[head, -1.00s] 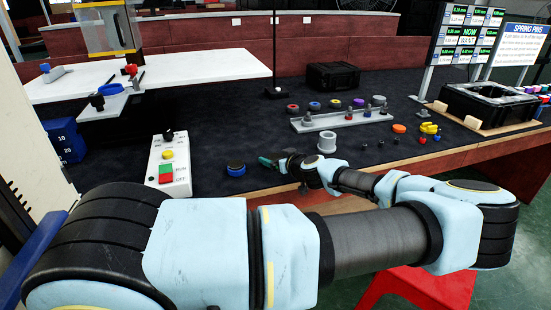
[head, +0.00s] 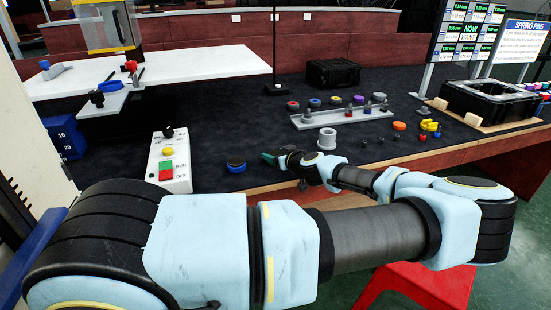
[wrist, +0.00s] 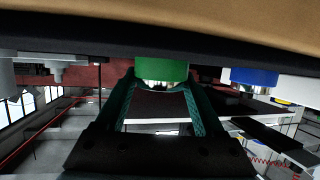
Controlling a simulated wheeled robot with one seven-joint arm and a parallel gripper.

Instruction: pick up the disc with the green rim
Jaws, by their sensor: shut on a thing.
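The disc with the green rim (wrist: 162,70) is between the fingertips of my gripper (wrist: 162,80) in the wrist view. Its green side faces the camera, and both teal fingers are shut on it. In the head view my gripper (head: 270,158) is low over the dark mat near the table's front edge, to the right of a blue-rimmed disc (head: 236,166). The green disc itself cannot be made out there; the fingers and wrist cover it. I cannot tell whether it is clear of the mat.
The blue disc also shows in the wrist view (wrist: 254,76), beside the held one. A control box (head: 168,163) stands to the left. A grey ring (head: 327,139) and a grey rack (head: 343,117) with several parts lie behind and right. Dark mat between is mostly clear.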

